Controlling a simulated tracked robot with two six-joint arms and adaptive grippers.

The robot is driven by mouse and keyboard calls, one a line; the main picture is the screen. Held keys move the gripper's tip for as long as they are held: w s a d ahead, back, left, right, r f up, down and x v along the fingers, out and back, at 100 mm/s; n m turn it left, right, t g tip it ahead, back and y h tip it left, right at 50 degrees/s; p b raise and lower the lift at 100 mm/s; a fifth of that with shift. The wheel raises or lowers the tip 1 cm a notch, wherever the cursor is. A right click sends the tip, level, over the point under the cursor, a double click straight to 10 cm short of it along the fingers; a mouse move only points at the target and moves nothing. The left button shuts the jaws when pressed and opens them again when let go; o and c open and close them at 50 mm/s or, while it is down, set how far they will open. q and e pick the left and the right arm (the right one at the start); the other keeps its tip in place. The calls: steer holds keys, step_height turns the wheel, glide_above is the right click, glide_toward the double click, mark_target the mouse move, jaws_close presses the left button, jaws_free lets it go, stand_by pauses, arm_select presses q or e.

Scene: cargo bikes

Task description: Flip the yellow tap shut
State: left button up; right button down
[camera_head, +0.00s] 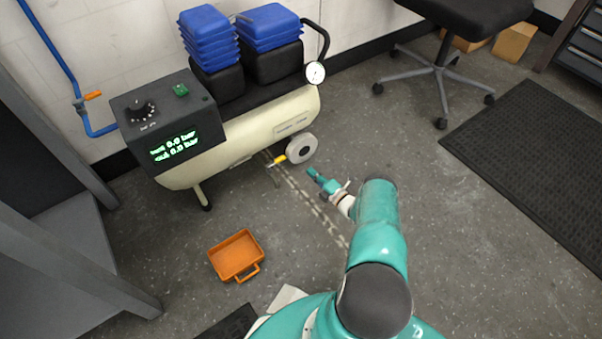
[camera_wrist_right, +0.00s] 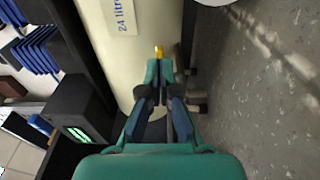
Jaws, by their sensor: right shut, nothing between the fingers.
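The yellow tap (camera_head: 279,160) is a small lever low on the cream compressor tank (camera_head: 240,135), beside its grey wheel. It also shows in the right wrist view (camera_wrist_right: 159,51), just beyond my fingertips. My right gripper (camera_head: 312,172) is to the right of the tap in the head view, with its fingers pointing toward the compressor. In the wrist view its fingertips (camera_wrist_right: 159,72) are together and hold nothing. Whether they touch the tap is hard to tell; in the head view there is a gap. My left gripper is out of view.
The compressor wheel (camera_head: 302,148) is close to the tap. An orange tray (camera_head: 238,256) lies on the floor at the lower left. A blue pipe with an orange handle (camera_head: 93,95) runs along the wall. Floor to the right of my arm is clear up to the black mat (camera_head: 530,145).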

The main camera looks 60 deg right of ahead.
steer(key=s+d+b, duration=0.1)
steer(key=s+d, duration=0.3)
steer(key=d, duration=0.2)
steer(key=shift+s+f, duration=0.15)
steer(key=shift+s, duration=0.1)
steer(key=shift+d, duration=0.1)
